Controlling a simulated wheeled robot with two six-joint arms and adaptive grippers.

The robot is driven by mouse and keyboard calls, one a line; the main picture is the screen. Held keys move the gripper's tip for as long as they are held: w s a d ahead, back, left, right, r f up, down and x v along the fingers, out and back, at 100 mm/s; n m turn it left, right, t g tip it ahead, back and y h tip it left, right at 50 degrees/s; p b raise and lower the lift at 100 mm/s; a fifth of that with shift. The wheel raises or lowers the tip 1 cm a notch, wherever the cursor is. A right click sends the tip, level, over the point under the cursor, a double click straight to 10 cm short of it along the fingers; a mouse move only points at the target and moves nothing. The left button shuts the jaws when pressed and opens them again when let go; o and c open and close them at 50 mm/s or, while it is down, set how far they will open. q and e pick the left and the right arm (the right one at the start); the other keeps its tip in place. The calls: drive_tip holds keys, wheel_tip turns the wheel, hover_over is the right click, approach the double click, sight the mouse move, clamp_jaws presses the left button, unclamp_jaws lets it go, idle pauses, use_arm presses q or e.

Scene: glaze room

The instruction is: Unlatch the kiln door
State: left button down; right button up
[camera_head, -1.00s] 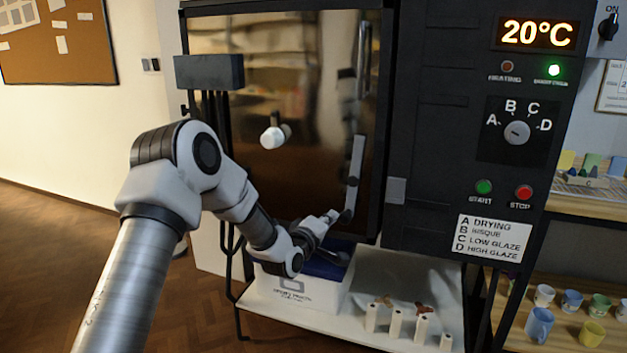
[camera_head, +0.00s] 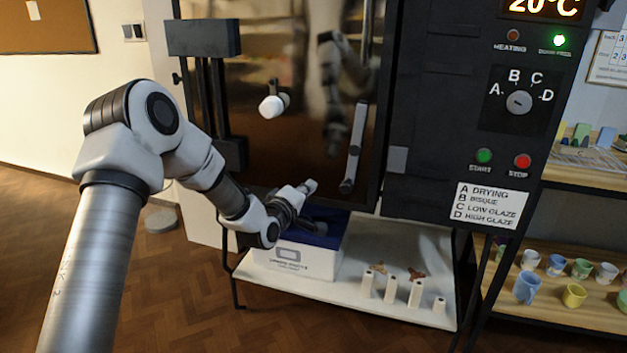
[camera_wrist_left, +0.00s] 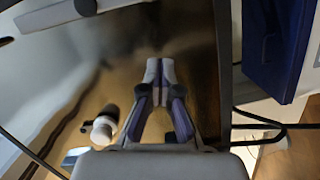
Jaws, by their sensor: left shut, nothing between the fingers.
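The kiln door (camera_head: 235,160) is a dark, glossy, reflective panel and looks closed. A long grey latch handle (camera_head: 355,147) hangs near its right edge, slightly slanted. A grey bar, which looks like this handle, crosses the top left of the left wrist view (camera_wrist_left: 70,13). A white round knob (camera_head: 272,105) sticks out of the door; it also shows in the left wrist view (camera_wrist_left: 103,128). My left gripper (camera_head: 312,186) is in front of the lower door, left of the handle's low end and apart from it. Its fingertips (camera_wrist_left: 160,72) are together and empty.
A white box with a blue lid (camera_head: 300,262) stands on the white shelf (camera_head: 345,308) below the door, close under my gripper. Several small white posts (camera_head: 391,289) stand to its right. The control panel (camera_head: 440,120) is right of the door. Cups stand on a wooden rack (camera_head: 560,310).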

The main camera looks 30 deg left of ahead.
use_arm(q)
drive_tip(key=s+d, duration=0.1)
drive_tip(key=s, duration=0.6)
drive_tip(key=shift+d+r, duration=0.15)
drive_tip(key=shift+r, duration=0.2)
